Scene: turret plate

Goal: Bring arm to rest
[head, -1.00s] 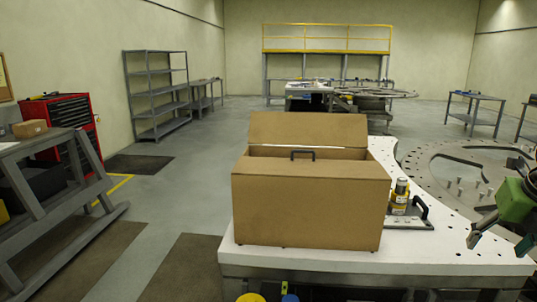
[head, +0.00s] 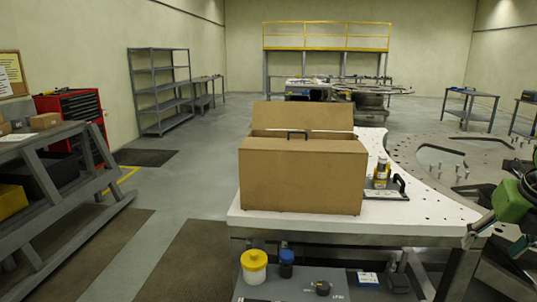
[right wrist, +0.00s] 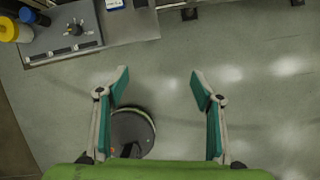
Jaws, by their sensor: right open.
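My right gripper (head: 492,238) is at the right edge of the head view, beside the right end of the white table. Its green-padded fingers are spread apart with nothing between them. In the right wrist view the same gripper (right wrist: 158,80) is open above bare grey floor. My left gripper is not in the head view.
A brown box (head: 302,178) with its lid raised stands on the white table (head: 425,200). A yellow-topped device (head: 382,172) and a handled plate (head: 398,188) are beside it. A lower shelf (head: 340,290) holds a yellow-lidded jar (head: 254,268). A grey rack (head: 60,205) stands at left.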

